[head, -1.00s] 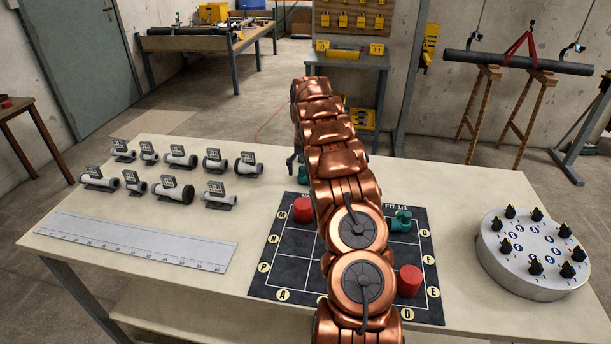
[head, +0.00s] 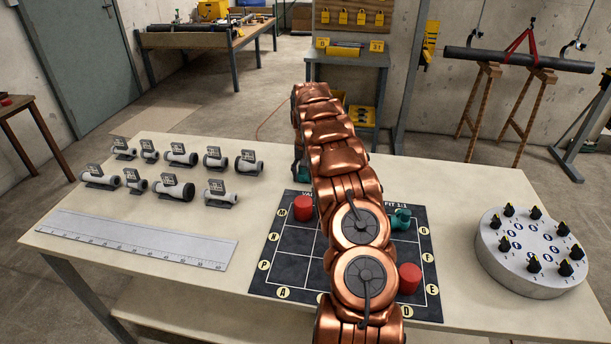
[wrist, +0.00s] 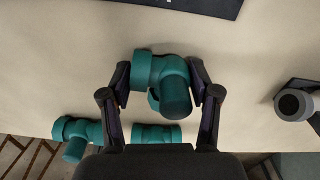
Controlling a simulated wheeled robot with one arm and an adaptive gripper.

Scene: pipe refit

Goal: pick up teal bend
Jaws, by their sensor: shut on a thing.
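A teal bend (wrist: 145,68) sits between the two fingers of my gripper (wrist: 162,76) in the wrist view. The gripper is shut on it, one finger on each side. One short leg of the bend points toward the bottom of that view. Whether it is clear of the table top is hard to tell. In the head view my copper arm hides the gripper; a bit of teal (head: 301,169) shows at the arm's left edge, near the far table edge.
Two more teal fittings lie near the table edge in the wrist view, one at lower left (wrist: 78,130) and one below the bend (wrist: 157,133). A grey fitting (wrist: 292,104) is at right. A black mat (head: 285,265) holds red cylinders (head: 410,280) and a teal fitting (head: 401,218).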

